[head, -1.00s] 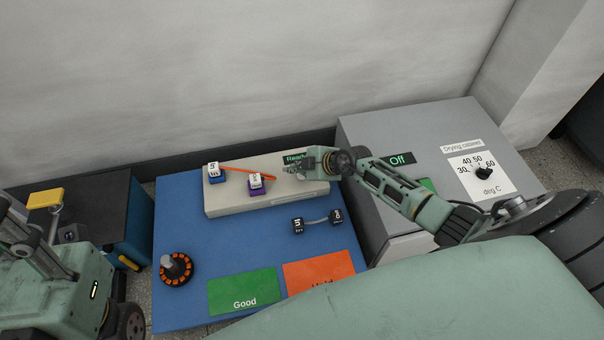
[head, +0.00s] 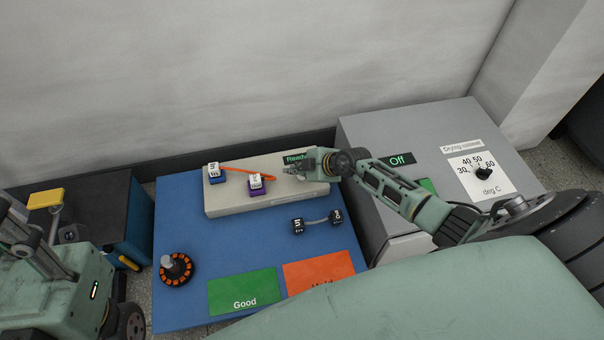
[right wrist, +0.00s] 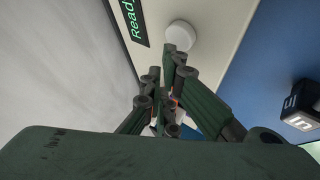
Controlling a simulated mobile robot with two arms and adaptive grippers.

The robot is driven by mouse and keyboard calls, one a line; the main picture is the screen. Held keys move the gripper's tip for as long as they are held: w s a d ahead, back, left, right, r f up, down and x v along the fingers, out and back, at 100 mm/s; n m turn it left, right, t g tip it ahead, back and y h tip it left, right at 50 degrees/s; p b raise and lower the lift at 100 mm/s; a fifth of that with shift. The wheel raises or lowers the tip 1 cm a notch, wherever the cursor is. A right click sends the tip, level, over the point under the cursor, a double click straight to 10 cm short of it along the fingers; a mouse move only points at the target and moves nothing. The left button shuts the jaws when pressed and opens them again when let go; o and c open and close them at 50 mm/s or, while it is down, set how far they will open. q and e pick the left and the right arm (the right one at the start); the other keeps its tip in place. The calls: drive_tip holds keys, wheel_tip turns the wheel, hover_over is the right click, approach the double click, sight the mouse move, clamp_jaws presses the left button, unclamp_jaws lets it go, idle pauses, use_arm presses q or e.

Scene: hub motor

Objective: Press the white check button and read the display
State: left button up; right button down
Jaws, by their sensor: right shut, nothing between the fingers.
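The beige tester (head: 225,203) lies on the blue mat. Its small black display (head: 292,158) shows green text, and in the right wrist view the display (right wrist: 133,20) reads "Ready", partly cut off. The white check button (right wrist: 181,35) is a round white knob on the tester beside the display. My right gripper (head: 291,170) is shut and empty over the tester's right part and hides the button in the head view. In the right wrist view its fingertips (right wrist: 176,62) are close to the button; contact cannot be told. My left gripper does not show.
Two small blocks, one blue (head: 216,177) and one purple (head: 256,187), sit on the tester with an orange lead (head: 247,170). A black two-ended part (head: 298,227), a motor (head: 175,270) and the green Good pad (head: 240,285) lie in front. A grey drying cabinet (head: 420,130) stands right.

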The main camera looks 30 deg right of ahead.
drive_tip(key=shift+f, duration=0.2)
idle(0.4)
drive_tip(key=shift+f, duration=0.5)
idle(0.6)
drive_tip(key=shift+r+p, duration=0.95)
drive_tip(key=shift+p, duration=0.3)
